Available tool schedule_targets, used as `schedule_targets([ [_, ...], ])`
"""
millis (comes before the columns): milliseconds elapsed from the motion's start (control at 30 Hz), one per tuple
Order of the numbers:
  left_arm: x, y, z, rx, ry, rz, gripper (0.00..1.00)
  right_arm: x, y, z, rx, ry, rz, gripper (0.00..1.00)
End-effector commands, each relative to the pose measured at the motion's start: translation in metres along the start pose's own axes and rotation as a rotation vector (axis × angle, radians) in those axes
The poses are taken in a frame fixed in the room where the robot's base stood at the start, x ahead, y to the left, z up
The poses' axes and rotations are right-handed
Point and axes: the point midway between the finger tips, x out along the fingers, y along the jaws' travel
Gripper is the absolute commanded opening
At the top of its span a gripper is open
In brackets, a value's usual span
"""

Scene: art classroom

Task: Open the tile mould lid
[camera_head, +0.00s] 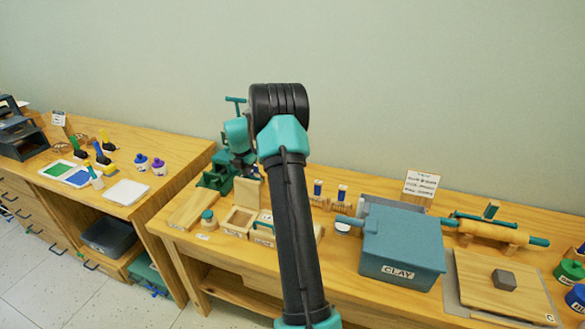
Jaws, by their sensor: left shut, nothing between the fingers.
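The tile mould (228,226) is a small light wooden box on the right-hand bench. Its square recess shows from above. A wooden panel that looks like its lid (247,194) stands raised at the back edge of the box. My left gripper (238,164) is shut with nothing in it, just above and behind the raised panel. Its fingertips are small and dark here, and I cannot tell whether they touch the panel. My left arm crosses the middle of the view and hides part of the bench right of the mould. My right gripper is not in view.
A wooden ramp-like block (191,208) and a small teal-topped jar (208,219) stand left of the mould. A green-handled tool (264,230) lies to its right.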

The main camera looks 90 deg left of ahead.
Motion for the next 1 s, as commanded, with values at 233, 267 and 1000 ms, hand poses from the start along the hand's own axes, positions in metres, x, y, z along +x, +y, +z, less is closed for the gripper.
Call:
schedule_targets([
  [233, -0.017, -0.003, -0.004, 0.002, 0.002, -0.001, 0.0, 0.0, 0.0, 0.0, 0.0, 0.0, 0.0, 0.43],
  [267, -0.021, -0.003, -0.005, 0.003, 0.001, -0.001, 0.0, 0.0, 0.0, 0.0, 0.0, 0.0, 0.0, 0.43],
  [1000, -0.123, -0.006, 0.041, 0.008, 0.0, -0.001, 0.0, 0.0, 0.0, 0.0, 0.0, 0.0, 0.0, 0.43],
])
